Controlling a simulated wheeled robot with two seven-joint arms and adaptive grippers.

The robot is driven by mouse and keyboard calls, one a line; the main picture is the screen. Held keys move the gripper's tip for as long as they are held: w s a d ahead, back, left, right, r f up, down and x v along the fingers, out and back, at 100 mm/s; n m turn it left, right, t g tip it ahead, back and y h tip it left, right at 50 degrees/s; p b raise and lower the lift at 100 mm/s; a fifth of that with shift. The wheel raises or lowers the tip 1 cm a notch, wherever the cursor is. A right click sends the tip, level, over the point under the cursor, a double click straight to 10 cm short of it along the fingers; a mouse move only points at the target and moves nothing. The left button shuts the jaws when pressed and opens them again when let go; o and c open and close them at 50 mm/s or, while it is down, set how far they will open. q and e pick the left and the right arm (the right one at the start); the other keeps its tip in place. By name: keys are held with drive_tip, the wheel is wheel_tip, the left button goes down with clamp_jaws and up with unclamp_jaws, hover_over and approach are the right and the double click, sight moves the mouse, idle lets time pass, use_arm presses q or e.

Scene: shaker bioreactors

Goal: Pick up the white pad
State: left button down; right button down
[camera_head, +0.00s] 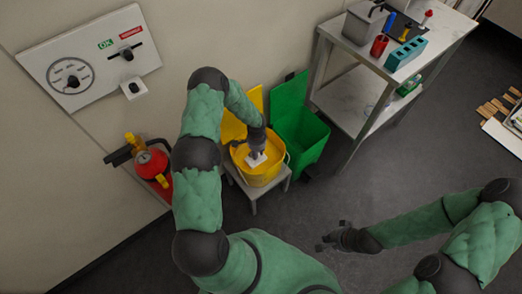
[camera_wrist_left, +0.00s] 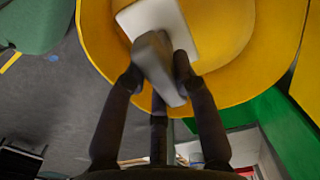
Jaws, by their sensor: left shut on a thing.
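The white pad (camera_head: 256,161) shows at the mouth of a yellow bucket (camera_head: 264,179), just below my left gripper (camera_head: 257,151). In the left wrist view the white pad (camera_wrist_left: 150,17) is a pale flat plate with a greyish block standing toward me. The fingers of my left gripper (camera_wrist_left: 155,75) are shut on that block, one on each side. Part of the plate is hidden behind the block and the fingers. My right gripper (camera_head: 330,239) is empty, with its fingers apart, over the floor at lower centre right.
The bucket stands on a small stool (camera_head: 253,197). An open green bin (camera_head: 302,139) is close on its right, and a metal table (camera_head: 350,107) stands beyond. A fire extinguisher (camera_head: 152,163) is by the wall at left. Floor in front is clear.

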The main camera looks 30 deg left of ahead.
use_arm(q)
drive_tip(key=s+a+r+p, duration=0.1)
drive_tip(key=s+r, duration=0.4)
drive_tip(key=s, duration=0.5)
drive_tip(key=shift+s+a+r, duration=0.2)
drive_tip(key=shift+r, duration=0.15)
